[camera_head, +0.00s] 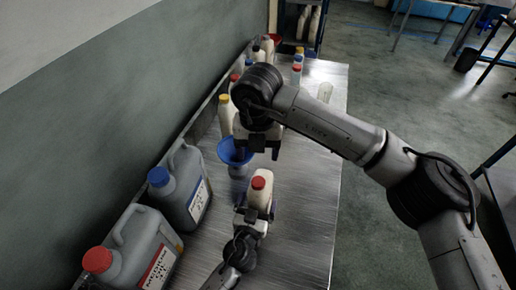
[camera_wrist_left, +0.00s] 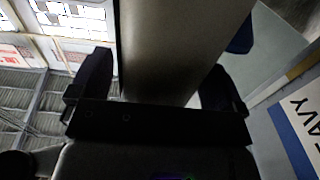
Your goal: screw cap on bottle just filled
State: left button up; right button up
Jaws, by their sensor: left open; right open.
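A pale bottle (camera_head: 262,202) stands upright on the metal table in the head view, with a red cap (camera_head: 259,182) on its top. I cannot tell how tightly the cap sits. My left gripper (camera_head: 252,214) is low at the bottle's near side; in the left wrist view its open fingers stand on both sides of the bottle's pale body (camera_wrist_left: 172,50). Whether they touch it is unclear. My right gripper (camera_head: 259,150) is open, pointing down beyond the capped bottle and beside a blue funnel (camera_head: 231,154). I see nothing between its fingers.
Two grey jugs, one with a blue cap (camera_head: 184,190) and one with a red cap (camera_head: 140,252), stand along the wall at left. Several small bottles, one yellow-capped (camera_head: 226,116), stand farther back. The table's right side (camera_head: 310,200) is clear.

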pick_arm(q)
jog(key=shift+s, duration=0.1)
jog(key=v, duration=1.3)
jog(key=shift+s, duration=0.3)
jog(key=shift+a, duration=0.15)
